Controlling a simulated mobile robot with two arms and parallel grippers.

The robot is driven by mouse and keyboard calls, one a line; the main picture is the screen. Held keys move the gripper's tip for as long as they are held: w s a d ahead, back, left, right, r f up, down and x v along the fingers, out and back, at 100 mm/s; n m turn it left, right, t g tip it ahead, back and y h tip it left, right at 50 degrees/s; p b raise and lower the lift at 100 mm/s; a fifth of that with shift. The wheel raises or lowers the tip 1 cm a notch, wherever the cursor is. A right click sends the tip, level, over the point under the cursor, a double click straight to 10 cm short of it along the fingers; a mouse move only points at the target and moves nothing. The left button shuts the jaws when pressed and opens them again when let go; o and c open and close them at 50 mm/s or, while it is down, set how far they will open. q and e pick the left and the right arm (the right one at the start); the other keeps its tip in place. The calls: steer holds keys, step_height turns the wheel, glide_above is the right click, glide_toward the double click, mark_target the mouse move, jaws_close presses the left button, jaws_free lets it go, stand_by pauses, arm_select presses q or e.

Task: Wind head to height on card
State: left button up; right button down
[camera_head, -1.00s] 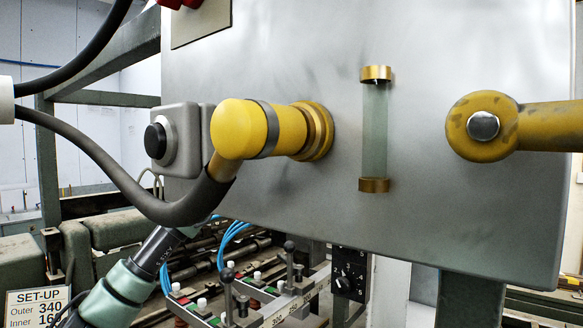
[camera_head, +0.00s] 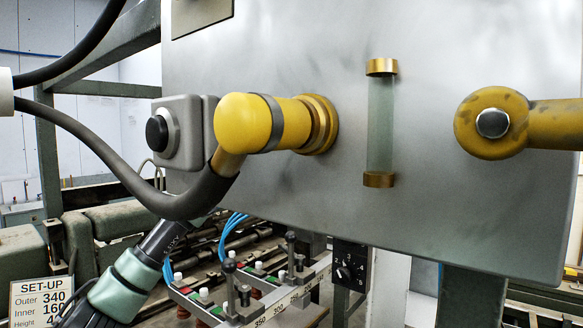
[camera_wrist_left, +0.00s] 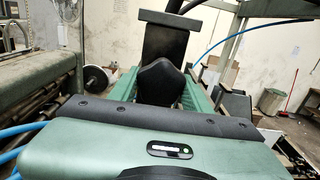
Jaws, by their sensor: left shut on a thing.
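The set-up card (camera_head: 41,302) stands at the lower left in the head view. It reads Outer 340 and Inner 160; the Height line is cut off by the picture's bottom edge. My left arm, teal and black, rises from the lower left and passes behind a grey hose. Its fingertips are hidden in the head view. In the left wrist view my left gripper (camera_wrist_left: 163,80) is shut on a dark part (camera_wrist_left: 165,45) that stands upright ahead of it; its full shape is unclear. My right gripper is not in view.
Below are a numbered scale (camera_head: 290,297) and small levers.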

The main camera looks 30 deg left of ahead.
arm_select(q)
steer(key=m, duration=0.4)
steer(key=shift+a+m, duration=0.1)
steer(key=shift+m, duration=0.2)
steer(key=m, duration=0.4)
steer(key=m+p, duration=0.1)
steer(key=m, duration=0.4)
steer(key=shift+a+r, duration=0.1)
steer(key=shift+r, duration=0.05)
steer(key=m+p, duration=0.1)
steer(key=m, duration=0.4)
steer(key=shift+m, duration=0.3)
steer(key=o, duration=1.4)
steer(key=shift+w, duration=0.1)
